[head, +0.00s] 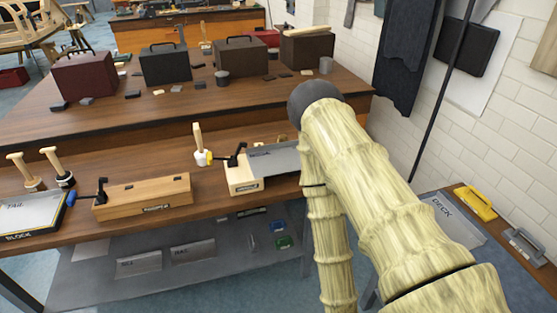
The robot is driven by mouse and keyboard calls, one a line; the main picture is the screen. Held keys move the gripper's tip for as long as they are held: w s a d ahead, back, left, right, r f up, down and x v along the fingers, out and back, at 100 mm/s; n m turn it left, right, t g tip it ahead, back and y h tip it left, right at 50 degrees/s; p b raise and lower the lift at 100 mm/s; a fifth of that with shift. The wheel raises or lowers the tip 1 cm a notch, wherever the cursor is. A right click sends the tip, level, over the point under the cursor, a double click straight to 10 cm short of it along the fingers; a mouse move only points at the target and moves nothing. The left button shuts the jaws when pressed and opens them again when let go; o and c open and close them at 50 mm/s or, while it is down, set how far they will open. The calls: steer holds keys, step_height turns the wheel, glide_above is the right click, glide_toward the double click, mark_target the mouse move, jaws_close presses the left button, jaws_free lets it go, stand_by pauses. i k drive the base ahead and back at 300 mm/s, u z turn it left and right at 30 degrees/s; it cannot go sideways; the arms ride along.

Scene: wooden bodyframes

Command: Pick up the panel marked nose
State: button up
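A grey panel (278,157) lies in the middle of the near bench, its left end at a wooden block with a black clamp (240,176). Its dark lettering is too small to read surely; it may be the nose panel. My arm hides its right end. A panel marked TAIL (28,214) lies at the bench's left end, and a panel marked DECK (450,218) lies on a side table at right. Two grey panels, one left (138,262) and one right (193,251), rest on the lower shelf, their marks unclear. My gripper is not in view.
A long wooden block (142,197) with a clamp and several mallets stand on the bench (75,228). A raised rear top (200,115) carries toolboxes. A yellow-handled tool (476,203) lies on the side table. My arm fills the right middle, near the wall.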

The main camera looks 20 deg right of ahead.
mark_target(277, 158)
steer(key=z, duration=0.45)
steer(key=i, duration=0.75)
steer(key=u, duration=0.25)
